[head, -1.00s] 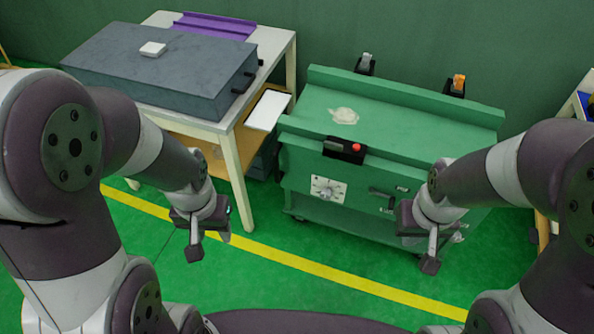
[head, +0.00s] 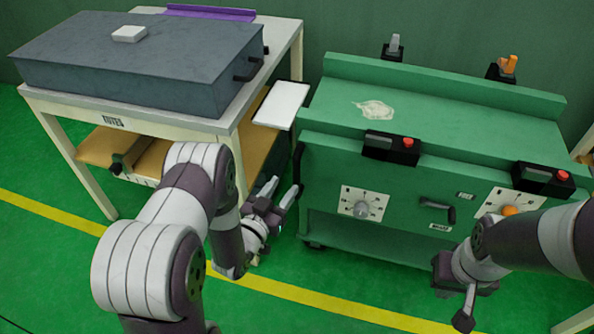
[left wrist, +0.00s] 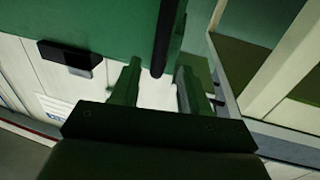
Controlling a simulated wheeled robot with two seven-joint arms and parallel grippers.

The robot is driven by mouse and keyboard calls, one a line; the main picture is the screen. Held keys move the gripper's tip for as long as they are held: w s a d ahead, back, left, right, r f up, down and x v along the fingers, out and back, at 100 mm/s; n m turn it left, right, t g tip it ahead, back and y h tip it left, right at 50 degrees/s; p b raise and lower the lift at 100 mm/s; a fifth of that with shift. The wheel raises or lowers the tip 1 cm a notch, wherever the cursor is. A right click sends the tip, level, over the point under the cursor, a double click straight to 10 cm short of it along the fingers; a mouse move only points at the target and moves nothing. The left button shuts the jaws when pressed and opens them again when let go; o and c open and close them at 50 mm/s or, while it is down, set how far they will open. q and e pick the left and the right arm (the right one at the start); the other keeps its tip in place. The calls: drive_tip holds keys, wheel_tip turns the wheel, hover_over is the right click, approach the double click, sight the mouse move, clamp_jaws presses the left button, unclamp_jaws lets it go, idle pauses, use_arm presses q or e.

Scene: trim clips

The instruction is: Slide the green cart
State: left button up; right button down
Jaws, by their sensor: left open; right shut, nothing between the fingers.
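The green cart (head: 440,110) stands at the right of the head view, with dials and a front handle (head: 437,211). A black upright bar handle (head: 298,165) is at its left front edge. My left gripper (head: 281,190) is open, just left of and below that bar. In the left wrist view the bar (left wrist: 166,35) runs down to between the fingertips of my left gripper (left wrist: 158,70); the fingers are not closed on it, and I cannot tell if they touch it. My right gripper (head: 463,312) is shut and empty, in front of the cart's lower front.
A white table (head: 230,125) with a grey case (head: 140,60) stands left of the cart. A white tray (head: 281,104) sits in the narrow gap between them. A yellow floor line (head: 330,303) crosses the open green floor in front.

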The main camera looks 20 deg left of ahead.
sight(295, 173)
use_arm(q)
drive_tip(key=b+x, duration=0.1)
drive_tip(key=x, duration=0.7)
drive_tip(key=shift+s, duration=0.1)
clamp_jaws()
drive_tip(key=shift+d, duration=0.1)
